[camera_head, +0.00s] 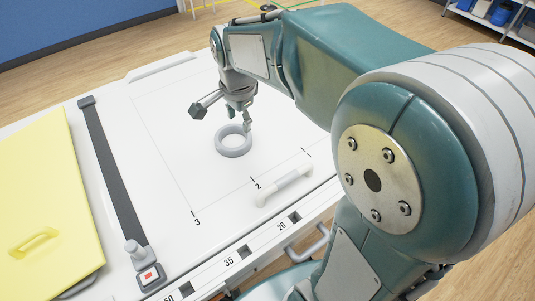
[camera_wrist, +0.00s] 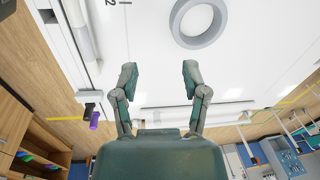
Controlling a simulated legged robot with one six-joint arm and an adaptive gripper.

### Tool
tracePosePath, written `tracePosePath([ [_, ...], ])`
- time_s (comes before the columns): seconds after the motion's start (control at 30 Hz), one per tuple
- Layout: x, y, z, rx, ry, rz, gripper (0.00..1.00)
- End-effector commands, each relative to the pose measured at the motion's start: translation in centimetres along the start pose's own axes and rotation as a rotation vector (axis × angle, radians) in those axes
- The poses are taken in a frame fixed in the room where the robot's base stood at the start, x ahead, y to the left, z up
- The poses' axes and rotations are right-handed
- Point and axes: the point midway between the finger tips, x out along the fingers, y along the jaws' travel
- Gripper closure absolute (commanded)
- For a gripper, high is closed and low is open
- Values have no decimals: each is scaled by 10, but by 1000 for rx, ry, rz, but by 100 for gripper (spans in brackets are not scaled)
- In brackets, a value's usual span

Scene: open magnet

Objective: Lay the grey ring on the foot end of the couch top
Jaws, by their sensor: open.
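The grey ring (camera_head: 233,152) lies flat on the white couch top (camera_head: 165,125), inside an area outlined by thin lines and numbered 1, 2 and 3. My gripper (camera_head: 241,120) is just above the ring's far side in the head view, pointing down. In the wrist view my gripper (camera_wrist: 159,70) has its two fingers apart with nothing between them. The ring (camera_wrist: 197,43) shows there beyond and to the right of the fingertips, partly cut by the top edge.
A white bar handle (camera_head: 284,187) lies on the couch top near its marked edge. A dark strap (camera_head: 112,165) crosses the couch at left, beside a yellow pad (camera_head: 50,180) with a handle. The surface around the ring is clear. Shelves (camera_head: 495,15) stand behind at right.

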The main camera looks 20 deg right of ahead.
Motion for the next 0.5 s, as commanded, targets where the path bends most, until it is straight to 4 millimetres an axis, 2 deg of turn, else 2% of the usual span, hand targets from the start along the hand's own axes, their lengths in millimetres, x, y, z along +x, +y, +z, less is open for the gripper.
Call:
tracePosePath([
  [0.03,-12,12,3,-81,11,-29,42],
  [0.2,-38,53,15,-394,62,-106,42],
  [0.5,-59,124,36,-935,209,-200,42],
])
